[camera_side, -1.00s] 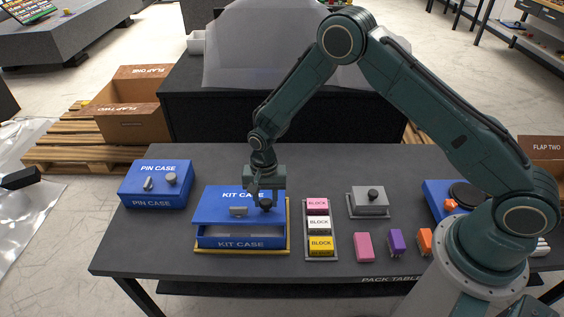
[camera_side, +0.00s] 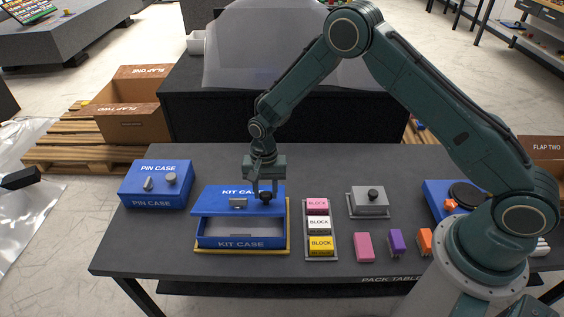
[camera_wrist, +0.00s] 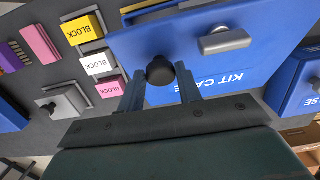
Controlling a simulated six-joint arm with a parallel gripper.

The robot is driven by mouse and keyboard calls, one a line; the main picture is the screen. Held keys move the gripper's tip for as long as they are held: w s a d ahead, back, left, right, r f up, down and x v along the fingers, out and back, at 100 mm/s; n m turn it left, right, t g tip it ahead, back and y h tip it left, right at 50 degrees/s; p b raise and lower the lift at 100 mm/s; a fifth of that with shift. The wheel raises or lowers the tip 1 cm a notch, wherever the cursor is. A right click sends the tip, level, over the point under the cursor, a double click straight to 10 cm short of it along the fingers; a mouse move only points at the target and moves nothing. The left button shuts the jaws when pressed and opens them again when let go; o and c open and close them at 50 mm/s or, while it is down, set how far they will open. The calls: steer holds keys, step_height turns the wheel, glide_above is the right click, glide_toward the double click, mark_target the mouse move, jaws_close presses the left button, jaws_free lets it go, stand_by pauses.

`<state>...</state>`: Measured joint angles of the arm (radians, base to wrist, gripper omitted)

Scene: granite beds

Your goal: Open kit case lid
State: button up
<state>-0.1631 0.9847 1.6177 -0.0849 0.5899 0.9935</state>
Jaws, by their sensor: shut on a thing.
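The blue kit case (camera_side: 240,243) stands on a yellow-edged base at the front of the table. Its blue lid (camera_side: 214,200) sits back from the front wall, and a strip of the grey interior shows between them. The lid carries a grey handle block (camera_side: 238,204) and a round black knob (camera_side: 265,197). My gripper (camera_side: 264,190) is shut on the black knob, above the lid's right part. In the wrist view, the knob (camera_wrist: 160,72) is between the two fingers of my gripper (camera_wrist: 161,88), and the lid (camera_wrist: 200,65) spreads around it.
A blue pin case (camera_side: 157,185) stands to the left. A tray of pink, white and yellow blocks (camera_side: 320,222) is close on the right. A grey lidded box (camera_side: 369,202) and several small coloured pieces lie farther right. The table behind the kit case is clear.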

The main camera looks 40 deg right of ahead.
steer(key=shift+w+d+r, duration=0.65)
steer(key=shift+w+r, duration=0.05)
steer(key=shift+r, duration=0.15)
steer(key=shift+w+d+r+y, duration=0.3)
steer(key=shift+w+d+r, duration=0.5)
steer(key=shift+w+d, duration=0.1)
stand_by(0.3)
steer(key=shift+w+d+r+g, duration=0.2)
steer(key=shift+w+d+r, duration=0.1)
steer(key=shift+w+d, duration=0.2)
steer(key=shift+w+d+r+g, duration=0.2)
steer(key=shift+w+d+r, duration=0.05)
steer(key=shift+w+d, duration=0.2)
